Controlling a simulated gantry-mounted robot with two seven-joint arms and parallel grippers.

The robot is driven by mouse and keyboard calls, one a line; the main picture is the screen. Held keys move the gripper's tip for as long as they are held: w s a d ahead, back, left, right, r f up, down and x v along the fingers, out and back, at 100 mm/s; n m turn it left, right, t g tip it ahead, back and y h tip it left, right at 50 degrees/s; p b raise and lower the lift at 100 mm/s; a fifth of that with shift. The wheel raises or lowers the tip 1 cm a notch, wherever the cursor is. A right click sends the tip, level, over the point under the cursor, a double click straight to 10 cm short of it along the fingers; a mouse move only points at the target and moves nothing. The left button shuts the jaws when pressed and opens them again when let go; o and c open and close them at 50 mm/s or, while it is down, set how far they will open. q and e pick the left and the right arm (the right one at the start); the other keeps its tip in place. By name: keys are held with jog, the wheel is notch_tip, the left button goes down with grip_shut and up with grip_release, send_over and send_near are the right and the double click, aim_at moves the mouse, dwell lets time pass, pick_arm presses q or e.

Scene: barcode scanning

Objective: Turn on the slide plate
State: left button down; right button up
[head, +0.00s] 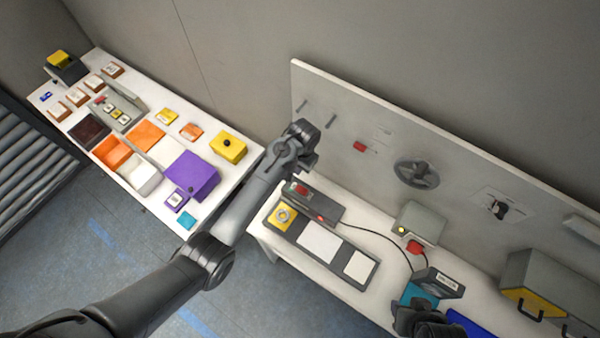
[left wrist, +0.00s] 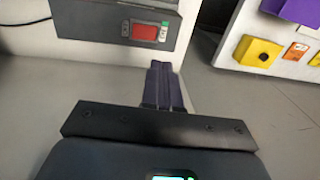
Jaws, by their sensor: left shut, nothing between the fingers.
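The slide plate is a dark strip (head: 343,256) with a yellow square and two white pads, lying on the right-hand table. Behind it stands a dark grey control box (head: 322,206) with a red rocker switch (head: 301,189) at its left end. The switch also shows close up in the left wrist view (left wrist: 144,31). My left gripper (head: 305,160) is above the switch end of the box in the head view. Its fingers (left wrist: 163,66) are shut and empty, below and right of the switch in the wrist view; contact is not visible. My right gripper (head: 425,318) is partly visible at the bottom edge; its fingers are unclear.
A grey panel with a handwheel (head: 416,173) stands behind the table. A scanner-like device (head: 440,283), a grey box (head: 420,222) and a cable lie to the right. The left table holds several boxes, including a purple one (head: 192,175). A floor gap separates the tables.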

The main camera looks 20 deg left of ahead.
pick_arm(q)
jog(key=shift+w+a+r, duration=0.1)
jog(key=shift+r, duration=0.95)
